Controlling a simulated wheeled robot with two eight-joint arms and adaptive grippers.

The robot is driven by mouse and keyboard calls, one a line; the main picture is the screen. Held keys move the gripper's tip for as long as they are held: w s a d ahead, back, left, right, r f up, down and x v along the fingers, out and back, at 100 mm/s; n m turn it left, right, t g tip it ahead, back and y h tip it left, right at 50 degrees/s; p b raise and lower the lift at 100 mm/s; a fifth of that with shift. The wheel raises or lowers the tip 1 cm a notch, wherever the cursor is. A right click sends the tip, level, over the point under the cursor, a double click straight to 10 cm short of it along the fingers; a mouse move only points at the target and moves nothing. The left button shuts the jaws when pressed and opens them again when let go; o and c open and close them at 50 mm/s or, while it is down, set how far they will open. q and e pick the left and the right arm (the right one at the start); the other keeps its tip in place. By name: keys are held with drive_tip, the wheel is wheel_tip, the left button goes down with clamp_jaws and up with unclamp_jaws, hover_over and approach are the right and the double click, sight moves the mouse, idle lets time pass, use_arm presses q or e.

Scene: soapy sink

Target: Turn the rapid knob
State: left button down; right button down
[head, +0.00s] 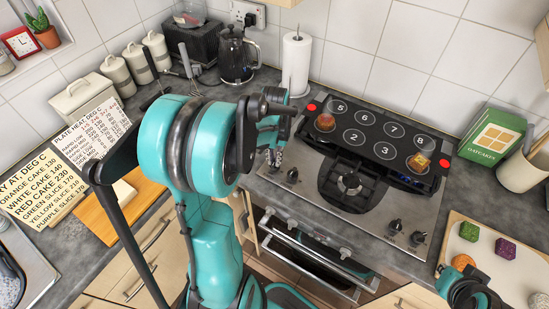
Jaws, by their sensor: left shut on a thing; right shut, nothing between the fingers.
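The steel hob (330,200) has dark knobs along its front, with one knob (292,175) at the left and a pair (395,226) at the right. My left gripper (275,157) points down at the hob's front left corner. It is shut on a knob there, mostly hidden by the fingers, just left of the visible left knob. The knob labels are too small to read, so I cannot tell which is the rapid one. My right gripper (468,284) is partly in view at the lower right, shut and empty, by the cutting board.
A black panel with numbered plates (369,119) stands at the hob's back. A cutting board (455,250) holds coloured cakes at the right. A paper towel roll (296,65) and a kettle (235,57) stand behind my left arm. An oven (310,255) is below.

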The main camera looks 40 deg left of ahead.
use_arm(q)
drive_tip(key=shift+m, duration=1.1)
drive_tip(key=c, duration=1.6)
unclamp_jaws()
wheel_tip(320, 180, up, 12)
